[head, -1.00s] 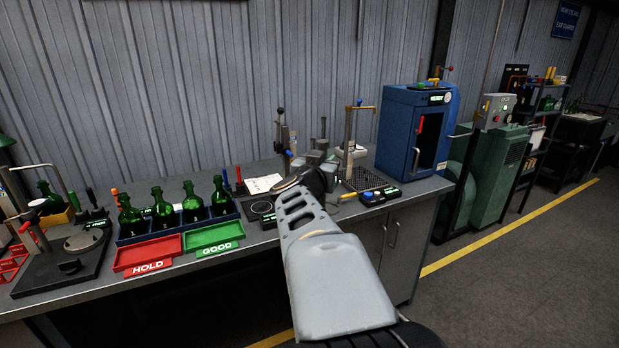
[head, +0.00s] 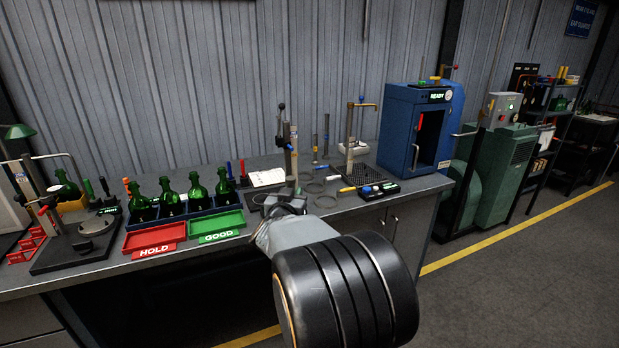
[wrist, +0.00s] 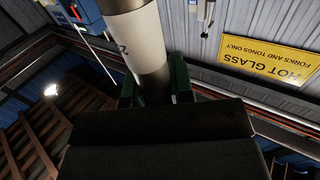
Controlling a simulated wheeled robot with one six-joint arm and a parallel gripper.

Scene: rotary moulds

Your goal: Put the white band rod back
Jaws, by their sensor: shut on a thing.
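In the wrist view, a thick round rod with a wide white band (wrist: 143,45) stands between the two green fingers of my gripper (wrist: 154,84). The gripper is shut on the rod's dark grey part, just below the band. A dark mark, partly cut off, shows at the band's left edge. The rod's ends are out of view or hidden behind my gripper body. In the head view, I cannot make out the gripper or the held rod around my own arm. Two slim upright rods (head: 326,135) stand at the back of the bench.
On the bench (head: 230,254) stand a column gauge (head: 291,150), a drip stand (head: 350,135) and a blue cabinet (head: 398,125). Green bottles (head: 170,196) stand behind the red HOLD tray (head: 153,238) and green GOOD tray (head: 217,226). Loose rings (head: 326,202) lie near the middle.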

